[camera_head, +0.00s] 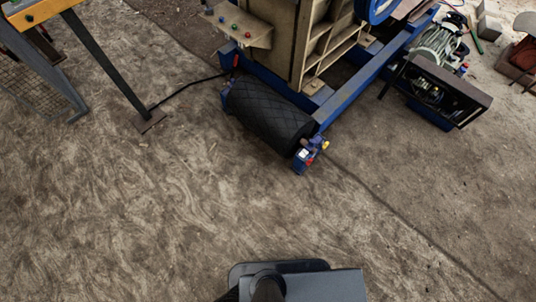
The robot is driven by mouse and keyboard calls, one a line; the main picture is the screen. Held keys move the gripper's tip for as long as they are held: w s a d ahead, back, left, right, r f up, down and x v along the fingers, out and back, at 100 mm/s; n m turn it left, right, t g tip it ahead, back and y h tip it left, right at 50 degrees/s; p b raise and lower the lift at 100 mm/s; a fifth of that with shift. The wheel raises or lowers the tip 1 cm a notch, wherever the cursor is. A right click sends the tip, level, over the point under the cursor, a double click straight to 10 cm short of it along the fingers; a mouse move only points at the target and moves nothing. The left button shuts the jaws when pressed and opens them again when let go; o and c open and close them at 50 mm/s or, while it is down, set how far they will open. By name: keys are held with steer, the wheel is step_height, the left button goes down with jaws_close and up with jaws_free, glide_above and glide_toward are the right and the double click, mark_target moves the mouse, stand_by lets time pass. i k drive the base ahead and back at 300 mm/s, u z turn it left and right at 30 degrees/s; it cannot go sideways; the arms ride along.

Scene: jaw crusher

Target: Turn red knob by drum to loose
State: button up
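The black drum (268,117) with a diamond-patterned surface lies at the lower end of the crusher's blue frame, in the upper middle of the head view. At its right end is a small blue fitting (307,155) with a white patch, a yellow part (325,145) and small red spots. At its left end a small red part (236,62) stands upright. Both are too small to tell which is the red knob or how it is set. My gripper is not in view; only dark parts of my own body show at the bottom edge.
A panel with small coloured buttons (238,24) sits above the drum. A dark-framed machine box (440,90) stands at right. A yellow-topped stand (105,65) is at upper left, with a black cable running towards the drum. The dirt ground in front is clear.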

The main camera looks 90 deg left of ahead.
mark_target(309, 161)
steer(key=u, duration=2.45)
steer(key=k, duration=0.55)
steer(key=z, duration=0.25)
steer(key=i, duration=1.45)
steer(key=u, duration=0.85)
